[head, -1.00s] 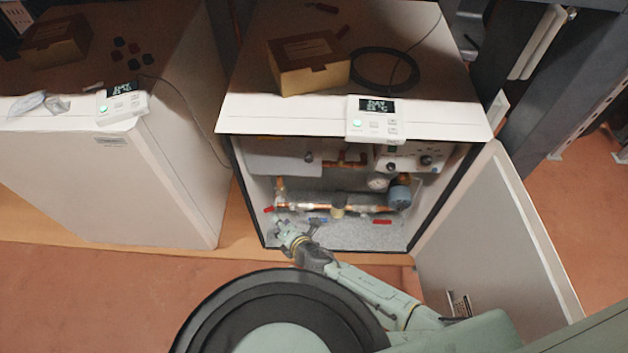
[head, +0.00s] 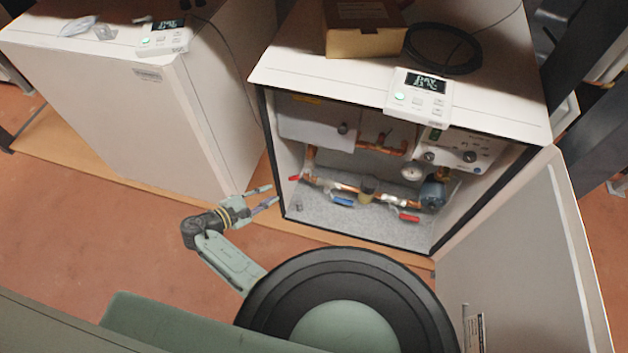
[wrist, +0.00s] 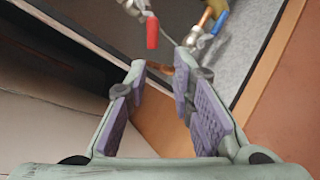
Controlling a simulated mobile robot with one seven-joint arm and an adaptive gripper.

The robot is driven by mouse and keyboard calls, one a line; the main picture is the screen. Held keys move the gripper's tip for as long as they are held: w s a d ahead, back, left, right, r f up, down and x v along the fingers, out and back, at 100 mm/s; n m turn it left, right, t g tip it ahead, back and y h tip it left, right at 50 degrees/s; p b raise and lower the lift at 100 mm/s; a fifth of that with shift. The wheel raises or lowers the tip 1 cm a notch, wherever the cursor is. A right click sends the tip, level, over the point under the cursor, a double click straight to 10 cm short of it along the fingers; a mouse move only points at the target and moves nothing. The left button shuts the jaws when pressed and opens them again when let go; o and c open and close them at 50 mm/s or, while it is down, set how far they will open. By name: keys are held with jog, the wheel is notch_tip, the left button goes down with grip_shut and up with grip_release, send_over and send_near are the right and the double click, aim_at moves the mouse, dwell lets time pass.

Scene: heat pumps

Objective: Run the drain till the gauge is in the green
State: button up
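The open heat pump cabinet (head: 262,130) holds copper pipework with a small round gauge (head: 411,173); its needle and green zone are too small to read. A red-handled valve (head: 295,178) is at the left end of the pipe, and its red handle also shows in the wrist view (wrist: 152,32). A blue lever (head: 342,201) and another red lever (head: 409,216) sit lower along the pipe. My gripper (head: 274,194) is open and empty just outside the cabinet's left front edge, pointing towards the red-handled valve. In the wrist view its fingers (wrist: 160,66) are apart, touching no handle.
The cabinet door (head: 535,250) stands open at the right. A second, closed white unit (head: 150,100) is at the left. A cardboard box (head: 362,40), a black cable coil (head: 443,50) and a control panel (head: 418,95) are on top.

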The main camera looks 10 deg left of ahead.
aim_at(292, 179)
jog(key=shift+h, duration=0.3)
jog(key=x, duration=0.7)
jog(key=r+p+x, duration=0.1)
jog(key=x, duration=0.3)
jog(key=shift+w+d+r, duration=0.1)
jog(key=shift+w, duration=0.15)
grip_shut()
